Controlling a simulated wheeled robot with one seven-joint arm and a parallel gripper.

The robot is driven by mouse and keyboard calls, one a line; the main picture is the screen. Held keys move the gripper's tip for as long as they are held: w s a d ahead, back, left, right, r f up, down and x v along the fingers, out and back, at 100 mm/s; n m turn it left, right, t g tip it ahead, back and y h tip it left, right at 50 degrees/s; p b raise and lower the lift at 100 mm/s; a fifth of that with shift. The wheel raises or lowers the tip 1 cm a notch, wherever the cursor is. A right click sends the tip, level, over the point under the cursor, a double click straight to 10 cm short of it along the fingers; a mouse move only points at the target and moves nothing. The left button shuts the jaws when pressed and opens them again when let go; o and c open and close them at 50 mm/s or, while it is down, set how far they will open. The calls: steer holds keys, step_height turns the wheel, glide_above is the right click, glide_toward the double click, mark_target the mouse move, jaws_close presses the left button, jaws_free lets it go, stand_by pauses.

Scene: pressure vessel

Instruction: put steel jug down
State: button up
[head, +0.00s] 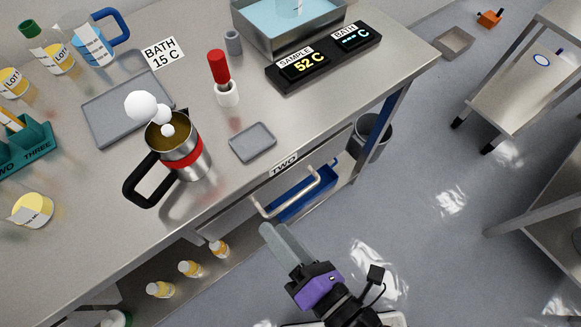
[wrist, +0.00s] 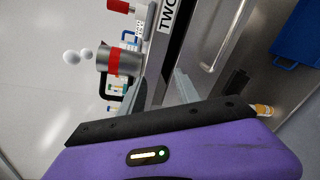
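The steel jug (head: 185,155) has a red band and a black handle. It holds brown liquid, with white puffs above its mouth, and appears to stand on the steel bench near the front edge. It also shows in the wrist view (wrist: 122,60), turned sideways in the picture. My gripper (head: 275,236) is off the front of the bench, to the lower right of the jug and apart from it. I see nothing held between its grey fingers.
A small grey tray (head: 253,142) lies right of the jug, and a larger grey tray (head: 118,115) lies behind it. A red-handled tool (head: 219,68) stands in a white holder. A readout box (head: 322,57) is farther right. A drawer handle (head: 298,196) sticks out near my gripper.

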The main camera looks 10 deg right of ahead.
steer(key=s+d+r+m+h, duration=0.1)
steer(key=s+d+m+h, duration=0.2)
steer(key=d+m, duration=0.3)
steer(key=s+d+r+m+t+h, duration=0.1)
steer(key=s+d+m+h, duration=0.2)
steer(key=m, duration=1.1)
steer(key=s+d+r+m+h, duration=0.2)
steer(key=s+d+m, duration=0.4)
steer(key=d+m, duration=0.4)
steer(key=shift+d+h, duration=0.4)
steer(key=shift+d, duration=0.2)
steer(key=shift+c, duration=0.6)
steer(key=shift+w+t, duration=0.1)
steer(key=shift+t, duration=0.2)
